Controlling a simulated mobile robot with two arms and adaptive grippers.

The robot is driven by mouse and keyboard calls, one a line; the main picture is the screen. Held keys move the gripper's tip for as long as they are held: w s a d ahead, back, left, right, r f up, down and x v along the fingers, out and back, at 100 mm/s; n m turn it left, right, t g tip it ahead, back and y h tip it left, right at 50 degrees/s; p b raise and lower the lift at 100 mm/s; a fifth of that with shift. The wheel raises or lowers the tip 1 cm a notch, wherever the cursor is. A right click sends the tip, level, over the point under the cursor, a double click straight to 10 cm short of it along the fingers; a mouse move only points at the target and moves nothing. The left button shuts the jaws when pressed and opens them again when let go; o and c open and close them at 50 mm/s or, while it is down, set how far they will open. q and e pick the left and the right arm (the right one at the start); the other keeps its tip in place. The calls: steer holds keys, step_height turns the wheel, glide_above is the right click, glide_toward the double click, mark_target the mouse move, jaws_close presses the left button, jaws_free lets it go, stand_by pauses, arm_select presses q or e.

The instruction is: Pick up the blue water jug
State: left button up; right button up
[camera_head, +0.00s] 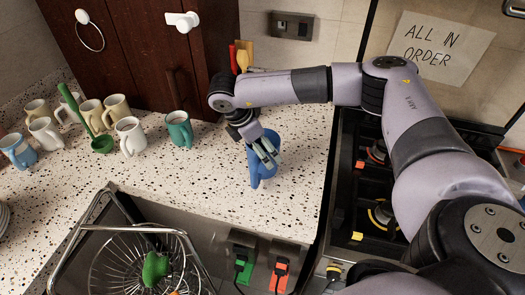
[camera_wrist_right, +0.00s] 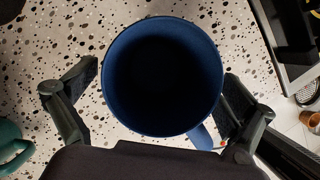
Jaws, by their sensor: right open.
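The blue water jug (camera_head: 263,176) stands on the speckled counter, right of the middle in the head view. In the right wrist view I look down into the jug's dark round mouth (camera_wrist_right: 165,78), with its handle low at the right. My right gripper (camera_head: 265,151) is at the jug and hides part of it in the head view. Its fingers are spread wide, one on each side of the jug in the wrist view. I cannot tell whether the right-hand finger touches it. My left gripper is not in view.
A teal mug (camera_head: 179,130) stands left of the jug, with several cream mugs (camera_head: 131,136) and a light blue mug (camera_head: 19,150) farther left. A wire dish rack (camera_head: 150,229) is in front. A stove (camera_head: 372,190) is on the right. Dark cabinets (camera_head: 140,50) hang behind.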

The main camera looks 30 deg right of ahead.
steer(key=shift+d+f, duration=0.2)
steer(key=shift+f, duration=0.25)
steer(key=c, duration=1.3)
